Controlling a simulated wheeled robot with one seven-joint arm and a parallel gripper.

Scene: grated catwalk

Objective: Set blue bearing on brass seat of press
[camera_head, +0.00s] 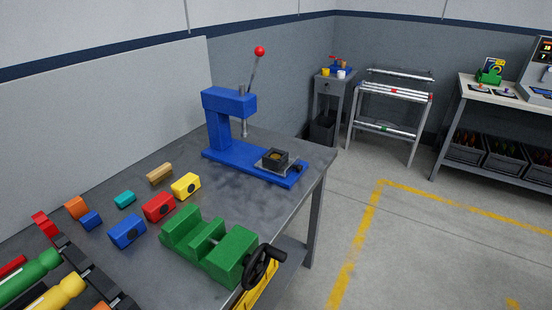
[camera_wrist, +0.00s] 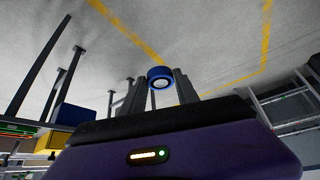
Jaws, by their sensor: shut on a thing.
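The blue bearing (camera_wrist: 159,74), a short ring with a pale centre, sits between the fingers of my gripper (camera_wrist: 160,82) in the wrist view. My gripper is shut on it, with grey floor behind it, and is out of the head view. The blue press (camera_head: 229,135) stands at the back of the workbench in the head view, its red-knobbed lever (camera_head: 260,51) raised. The brass seat (camera_head: 275,156) shows inside a dark square holder on the press base, below and right of the ram. Nothing is visible on the seat.
On the workbench (camera_head: 235,200) a green vise (camera_head: 210,246) stands in front of the press. Yellow (camera_head: 186,185), red (camera_head: 159,207) and blue (camera_head: 127,231) blocks lie left of it. Green and yellow screwdrivers are at lower left. Floor right of the bench is clear.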

